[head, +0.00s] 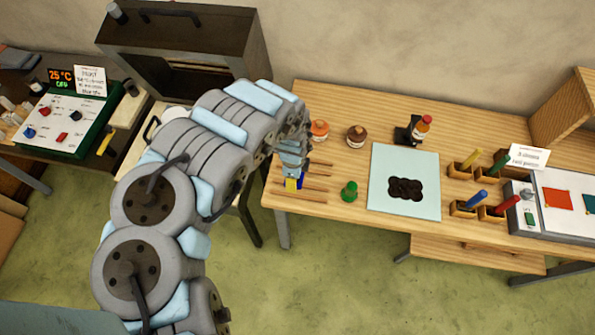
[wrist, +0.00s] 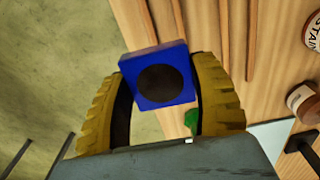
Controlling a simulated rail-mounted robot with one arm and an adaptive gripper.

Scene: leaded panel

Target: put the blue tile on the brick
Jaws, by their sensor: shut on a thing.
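The blue tile (wrist: 158,82) is a thick square with a dark round patch on its face. It sits between the two yellow fingers of my gripper (wrist: 165,70), which is shut on it. In the head view my gripper (head: 293,182) is at the left end of the wooden table, over thin wooden strips, and a bit of blue shows at its tips. The tile looks held above the table; the exact gap is unclear. I cannot surely pick out a brick in either view.
A pale blue mat (head: 424,200) bears a dark lobed thing (head: 405,188). Bottles (head: 320,130) stand behind. Marker holders (head: 460,171) and a panel with coloured squares (head: 572,207) are at right.

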